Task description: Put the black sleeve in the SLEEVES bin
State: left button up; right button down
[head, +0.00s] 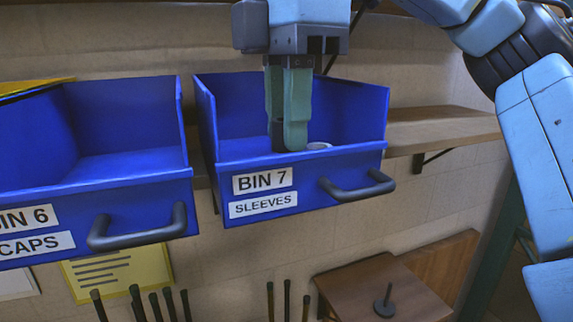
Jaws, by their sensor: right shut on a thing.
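The SLEEVES bin (305,166) is the blue open bin labelled BIN 7, right of the middle in the head view. My right gripper (286,143) comes down from above, with its teal fingers inside the bin behind the front wall. The fingers are shut on the black sleeve (277,136), which shows only as a small dark piece at the fingertips. The rest of it is hidden by the fingers and the bin's front wall. My left gripper is not in view.
The blue CAPS bin (120,178), BIN 6, stands to the left. Both bins have dark protruding handles. A wooden shelf (440,128) runs to the right. Several dark rods stand below.

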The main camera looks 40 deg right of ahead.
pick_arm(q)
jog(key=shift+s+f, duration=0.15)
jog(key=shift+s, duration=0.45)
pick_arm(e)
jog(key=shift+f, duration=2.05)
jog(key=c, duration=1.3)
grip_release()
jog(key=shift+f, duration=0.1)
jog(key=shift+o, duration=0.2)
notch_tip(320, 180, up, 7)
jog(key=shift+f, duration=0.2)
pick_arm(q)
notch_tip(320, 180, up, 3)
jog(key=p, duration=0.3)
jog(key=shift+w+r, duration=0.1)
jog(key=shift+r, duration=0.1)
pick_arm(e)
notch_tip(320, 180, up, 6)
jog(key=shift+f, duration=0.15)
